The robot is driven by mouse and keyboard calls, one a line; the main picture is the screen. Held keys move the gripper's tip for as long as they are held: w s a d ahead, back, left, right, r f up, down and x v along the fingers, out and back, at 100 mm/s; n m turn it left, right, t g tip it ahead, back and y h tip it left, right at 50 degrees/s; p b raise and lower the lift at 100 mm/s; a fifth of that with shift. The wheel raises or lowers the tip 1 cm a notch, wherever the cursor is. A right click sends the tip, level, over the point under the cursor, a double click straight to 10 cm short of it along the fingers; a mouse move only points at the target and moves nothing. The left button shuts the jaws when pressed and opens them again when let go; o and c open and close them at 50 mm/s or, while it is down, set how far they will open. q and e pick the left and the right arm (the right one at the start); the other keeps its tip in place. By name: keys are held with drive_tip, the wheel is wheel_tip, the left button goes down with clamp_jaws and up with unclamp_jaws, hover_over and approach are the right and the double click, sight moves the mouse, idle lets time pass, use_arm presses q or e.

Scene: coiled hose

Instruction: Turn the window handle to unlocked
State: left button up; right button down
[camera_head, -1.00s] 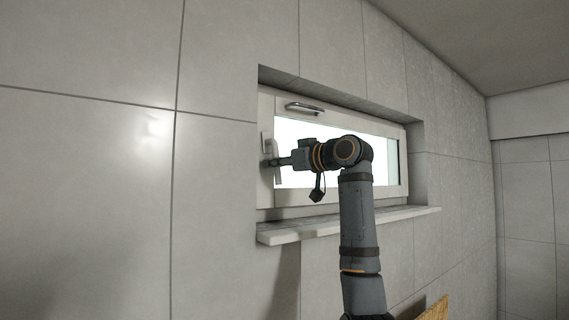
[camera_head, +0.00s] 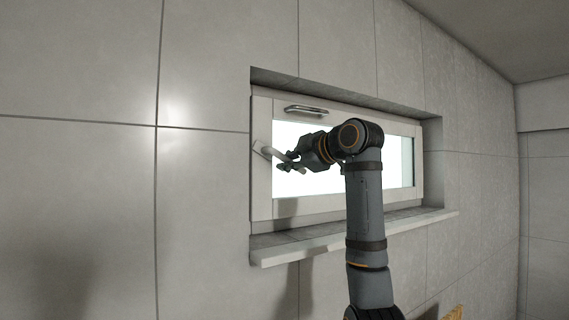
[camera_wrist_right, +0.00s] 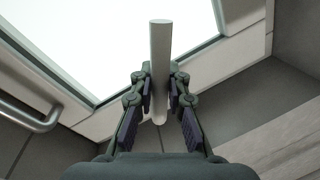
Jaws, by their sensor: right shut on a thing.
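The window handle (camera_head: 270,151) is a pale lever on the left side of the white window frame. Its grip points right and slightly downward from its base plate. My right gripper (camera_head: 287,162) is at the free end of the lever, shut on it. In the right wrist view the handle (camera_wrist_right: 160,50) is a straight light bar standing between the two fingers of the right gripper (camera_wrist_right: 160,92), with a finger on each side. The fingers and wrist cover part of the bright pane. My left gripper is not in view.
The window frame (camera_head: 262,195) sits in a recess of the grey tiled wall (camera_head: 205,180). A metal pull bar (camera_head: 305,110) is on its top rail. A stone sill (camera_head: 350,236) juts out below. A wooden edge (camera_head: 455,313) shows at the bottom right.

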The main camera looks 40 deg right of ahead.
drive_tip(key=shift+s+d+r+n+h, duration=0.15)
drive_tip(key=shift+r+n, duration=0.2)
drive_tip(key=shift+n, duration=0.25)
drive_tip(key=shift+w+d+r+n+h, duration=0.15)
drive_tip(key=shift+r+n, duration=0.2)
drive_tip(key=shift+n, duration=0.25)
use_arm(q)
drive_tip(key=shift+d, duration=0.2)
use_arm(e)
drive_tip(key=shift+r+n+h, duration=0.4)
drive_tip(key=shift+r+n, duration=0.25)
drive_tip(key=shift+n, duration=0.65)
drive_tip(key=shift+s, duration=0.1)
drive_tip(key=c, duration=1.3)
unclamp_jaws()
drive_tip(key=shift+a+r, duration=0.1)
drive_tip(key=shift+s, duration=0.1)
